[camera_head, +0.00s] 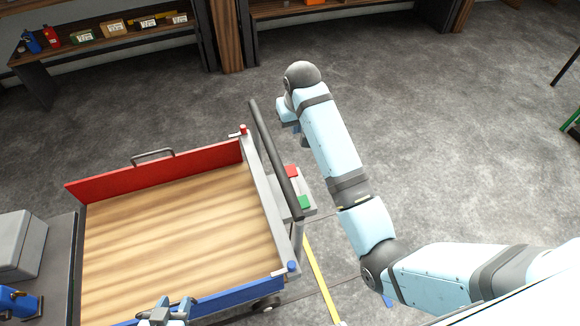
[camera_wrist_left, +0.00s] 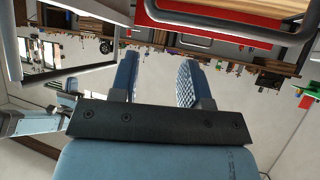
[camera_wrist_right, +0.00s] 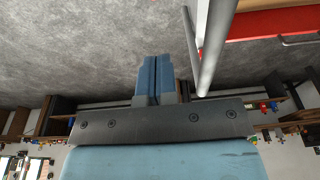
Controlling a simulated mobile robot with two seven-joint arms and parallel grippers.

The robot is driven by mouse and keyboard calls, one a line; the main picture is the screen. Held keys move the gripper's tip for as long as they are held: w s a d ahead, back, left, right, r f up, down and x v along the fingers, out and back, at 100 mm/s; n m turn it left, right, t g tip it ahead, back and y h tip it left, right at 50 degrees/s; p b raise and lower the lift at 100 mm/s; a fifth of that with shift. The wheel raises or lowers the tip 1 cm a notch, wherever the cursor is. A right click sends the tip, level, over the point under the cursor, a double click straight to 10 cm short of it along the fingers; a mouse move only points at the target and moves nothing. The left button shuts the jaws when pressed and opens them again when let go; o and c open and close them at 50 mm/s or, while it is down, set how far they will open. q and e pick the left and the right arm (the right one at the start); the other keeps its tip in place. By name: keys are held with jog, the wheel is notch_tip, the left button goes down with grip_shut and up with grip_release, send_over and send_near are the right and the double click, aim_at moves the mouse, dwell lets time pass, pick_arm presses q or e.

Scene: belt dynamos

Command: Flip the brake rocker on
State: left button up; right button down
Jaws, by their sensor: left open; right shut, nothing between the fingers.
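A cart (camera_head: 275,215) with a wooden bed has a grey panel on its right side, beside the dark push bar (camera_head: 273,155). A red pad (camera_head: 291,171) and a green pad (camera_head: 305,202) on this panel look like the brake rocker; its tilt cannot be told. My right gripper (camera_wrist_right: 156,75) is shut and empty. In the head view its arm reaches past the panel to the cart's far right corner, and the fingertips are mostly hidden. My left gripper (camera_head: 168,309) is open and empty at the cart's near blue wall; its spread fingers show in the left wrist view (camera_wrist_left: 158,75).
The cart has a red far wall (camera_head: 150,173) with a handle, and a blue near wall (camera_head: 240,293). A grey box (camera_head: 20,245) and a blue device (camera_head: 20,303) are at the left. A shelf (camera_head: 110,38) holds small goods at the back.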

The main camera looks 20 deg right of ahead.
aim_at(289, 169)
pick_arm(q)
jog(key=shift+f+b, duration=0.45)
jog(key=shift+f, duration=0.05)
pick_arm(e)
jog(key=w+f, duration=0.1)
jog(key=f, duration=0.7)
jog(key=w+f, duration=0.2)
jog(key=f, duration=0.5)
jog(key=w+f, duration=0.1)
jog(key=f, duration=0.7)
jog(key=shift+w+f, duration=0.25)
jog(key=shift+f, duration=0.05)
